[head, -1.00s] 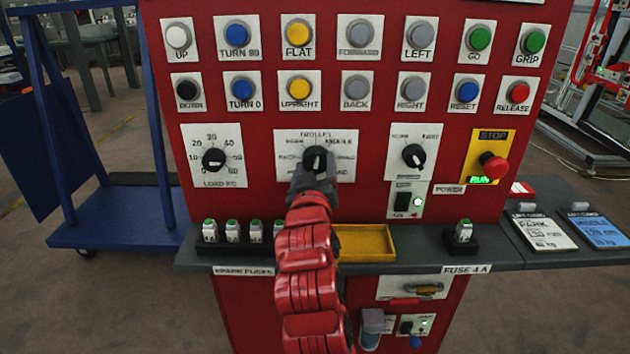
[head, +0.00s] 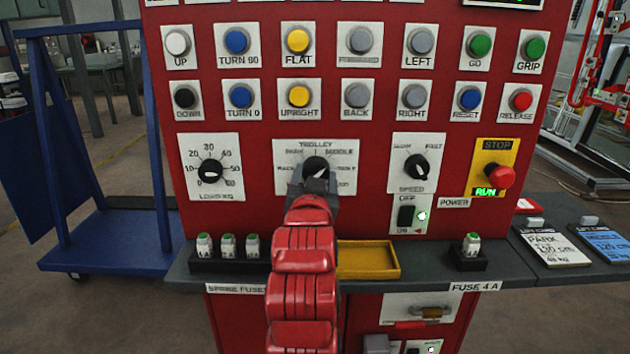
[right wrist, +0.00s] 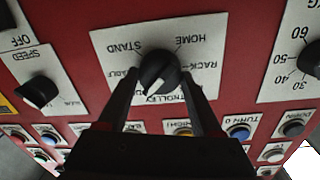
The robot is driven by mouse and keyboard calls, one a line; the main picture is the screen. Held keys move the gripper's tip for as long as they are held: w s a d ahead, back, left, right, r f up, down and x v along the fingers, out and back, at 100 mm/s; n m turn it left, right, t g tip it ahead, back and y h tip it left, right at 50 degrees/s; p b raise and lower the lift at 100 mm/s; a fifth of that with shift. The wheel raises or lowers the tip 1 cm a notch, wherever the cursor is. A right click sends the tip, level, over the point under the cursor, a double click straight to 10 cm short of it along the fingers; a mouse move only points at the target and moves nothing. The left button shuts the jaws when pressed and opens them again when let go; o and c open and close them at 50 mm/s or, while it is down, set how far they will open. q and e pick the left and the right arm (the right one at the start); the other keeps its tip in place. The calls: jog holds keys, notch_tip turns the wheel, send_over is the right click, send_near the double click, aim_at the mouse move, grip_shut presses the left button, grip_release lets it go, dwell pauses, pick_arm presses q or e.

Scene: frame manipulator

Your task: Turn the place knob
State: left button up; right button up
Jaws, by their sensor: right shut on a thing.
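The place knob is a black rotary knob (head: 316,167) on a white plate marked TROLLEY, with position names around it, on the red panel. My right gripper (head: 315,181) reaches it from below, and the arm hides part of the plate. In the right wrist view, upside down, the knob (right wrist: 158,70) sits between the two dark fingers of my right gripper (right wrist: 161,78), which is shut on it. The knob's white mark points to the lower left there, on the side of the word TROLLEY. My left gripper is not in view.
The LOAD KG knob (head: 211,172) and the SPEED knob (head: 416,168) flank the held knob. Rows of push buttons are above. A red stop button (head: 500,176) is at right. A shelf below holds spare fuses (head: 228,246) and a yellow tray (head: 368,260).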

dwell(0.3)
jog(key=o, duration=1.4)
jog(key=s+b, duration=0.2)
jog(key=s, duration=0.3)
jog(key=s+b, duration=0.2)
jog(key=s, duration=0.4)
jog(key=s+a+b, duration=0.1)
jog(key=s+b, duration=0.1)
jog(key=s, duration=0.4)
jog(key=shift+s, duration=0.2)
